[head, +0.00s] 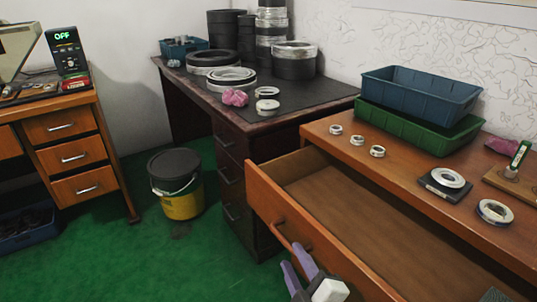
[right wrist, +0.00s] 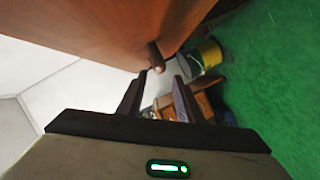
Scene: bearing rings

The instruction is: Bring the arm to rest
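My right gripper (head: 292,256) is at the bottom of the head view, in front of the drawer. Its two purple-grey fingers are apart with nothing between them. In the right wrist view the open fingers (right wrist: 157,78) point toward the drawer handle (right wrist: 155,57), which appears just beyond the tips; I see no grip on it. My left gripper is not in view.
The wooden bench (head: 400,188) bears bearing rings (head: 493,212), a blue crate (head: 420,97) and a green crate (head: 415,128). A dark table (head: 320,98) with stacked rings stands behind. A yellow bucket (head: 182,205) stands on the green floor, which is clear in front.

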